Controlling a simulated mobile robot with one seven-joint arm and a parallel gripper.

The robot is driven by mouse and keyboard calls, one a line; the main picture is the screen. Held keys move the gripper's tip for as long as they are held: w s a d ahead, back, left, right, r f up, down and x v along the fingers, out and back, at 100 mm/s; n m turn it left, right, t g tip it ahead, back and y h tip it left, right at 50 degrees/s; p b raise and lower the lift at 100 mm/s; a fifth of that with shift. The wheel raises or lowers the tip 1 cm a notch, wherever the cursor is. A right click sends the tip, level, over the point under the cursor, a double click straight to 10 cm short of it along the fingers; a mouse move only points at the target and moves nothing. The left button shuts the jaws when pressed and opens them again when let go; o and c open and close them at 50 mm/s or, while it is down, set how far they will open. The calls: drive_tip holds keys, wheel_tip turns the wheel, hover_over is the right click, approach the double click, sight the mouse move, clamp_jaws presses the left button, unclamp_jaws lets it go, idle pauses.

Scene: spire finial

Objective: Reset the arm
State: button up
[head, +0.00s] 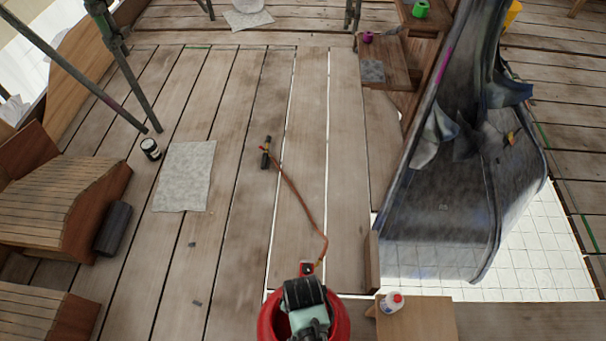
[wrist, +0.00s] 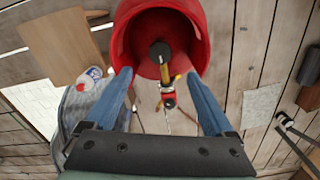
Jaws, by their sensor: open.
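My gripper (wrist: 159,75) is open, with its two blue fingers spread wide and nothing held between them. Its tips appear close to the rim of a red gas-bottle-like vessel (wrist: 130,40); I cannot tell whether they touch it. A black knob and a brass-coloured fitting show inside the red collar. In the head view the red vessel (head: 268,322) stands at the bottom centre, partly hidden by my black and teal wrist parts. The fingertips are hidden there.
An orange hose (head: 301,200) runs from the vessel to a black torch-like tool (head: 266,152) on the planks. A large dark curved sheet (head: 440,210) rises beyond.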

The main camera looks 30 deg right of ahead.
wheel_tip(320, 180, up, 2)
idle(0.6)
